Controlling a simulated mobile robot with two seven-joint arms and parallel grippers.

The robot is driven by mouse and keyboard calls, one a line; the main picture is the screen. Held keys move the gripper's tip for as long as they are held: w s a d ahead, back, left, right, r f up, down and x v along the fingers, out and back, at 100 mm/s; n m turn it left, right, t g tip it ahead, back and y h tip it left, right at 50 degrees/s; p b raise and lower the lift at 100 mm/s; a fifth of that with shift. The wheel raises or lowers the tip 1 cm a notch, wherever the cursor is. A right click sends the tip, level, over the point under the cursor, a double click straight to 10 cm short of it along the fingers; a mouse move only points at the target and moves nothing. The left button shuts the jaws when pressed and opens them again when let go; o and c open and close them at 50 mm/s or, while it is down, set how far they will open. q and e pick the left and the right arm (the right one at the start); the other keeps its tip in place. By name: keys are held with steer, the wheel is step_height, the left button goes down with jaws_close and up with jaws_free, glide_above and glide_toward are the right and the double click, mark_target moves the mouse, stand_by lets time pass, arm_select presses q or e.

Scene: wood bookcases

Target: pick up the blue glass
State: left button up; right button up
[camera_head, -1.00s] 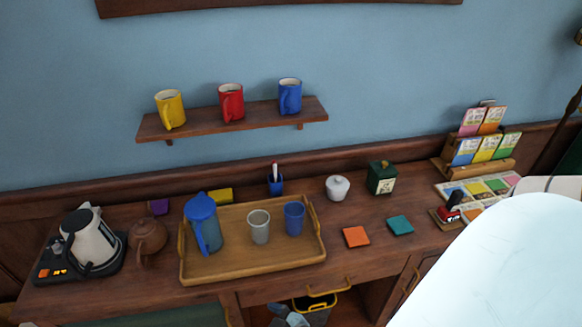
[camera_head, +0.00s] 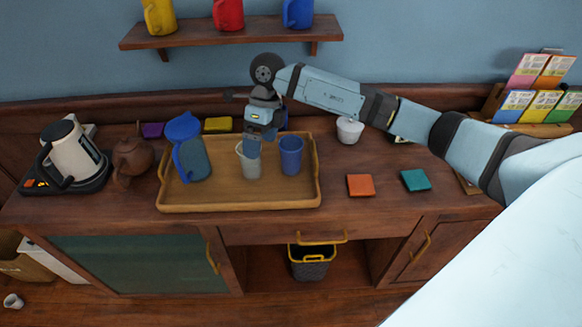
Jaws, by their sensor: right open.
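The blue glass (camera_head: 291,157) stands upright on the right part of the wooden tray (camera_head: 240,206), with a grey glass (camera_head: 248,165) to its left. My right gripper (camera_head: 262,141) is open and points down over the tray. In the picture it lies to the upper left of the blue glass, and one finger overlaps the grey glass's rim. I cannot tell whether it touches the grey glass. The blue glass is apart from the fingers and fully in view. My left gripper is not in view.
A blue-lidded pitcher (camera_head: 190,155) stands at the tray's left. A brown teapot (camera_head: 131,160) and a kettle (camera_head: 75,152) are farther left. Orange (camera_head: 360,185) and teal (camera_head: 415,180) coasters lie right of the tray.

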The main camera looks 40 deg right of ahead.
steer(key=w+d+r+m+h, duration=0.1)
steer(key=w+d+r+h, duration=0.25)
steer(key=d, duration=0.45)
glide_above(292, 149)
steer(key=s+a, duration=0.2)
step_height(292, 149, down, 8)
steer(key=shift+h, duration=0.45)
steer(key=shift+s+d+f, duration=0.1)
steer(key=shift+s+f, duration=0.05)
steer(key=shift+f, duration=1.25)
steer(key=shift+s+d+f, duration=0.1)
steer(key=shift+f, duration=1.25)
steer(key=c, duration=1.1)
steer(key=shift+r, duration=0.15)
